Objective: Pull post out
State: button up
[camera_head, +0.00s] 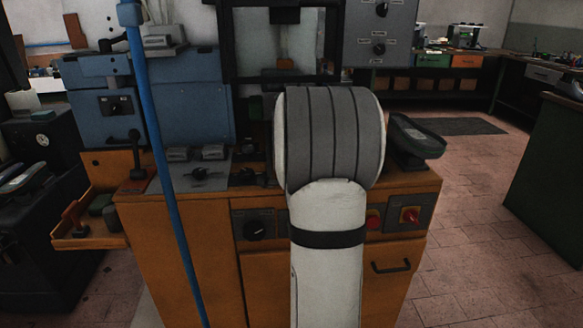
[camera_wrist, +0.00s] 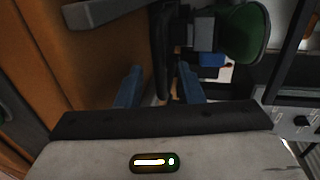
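My gripper (camera_wrist: 159,86) shows in the wrist view with two blue fingers spread apart; it is open. A dark upright bar (camera_wrist: 162,45), possibly the post, lies ahead of the gap between the fingers, with visible space to either finger. I cannot tell how deep it sits between them. A grey block (camera_wrist: 203,33) and a round green pad (camera_wrist: 243,33) are beside the bar on the right. In the head view my own arm covers the middle of the press, so the gripper and the post are hidden there.
The orange cabinet (camera_head: 185,260) carries the press, with a dark frame (camera_head: 284,14) at the back. A dark shoe-shaped piece (camera_head: 417,138) is at its right edge. A blue pole (camera_head: 162,160) stands in front on the left. The floor (camera_head: 475,240) to the right is clear.

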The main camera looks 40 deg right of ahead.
jog(key=shift+w+d+f, duration=0.1)
jog(key=shift+w+d, duration=0.1)
jog(key=shift+w, duration=0.2)
jog(key=shift+c, duration=0.2)
grip_shut()
jog(key=shift+s, duration=0.15)
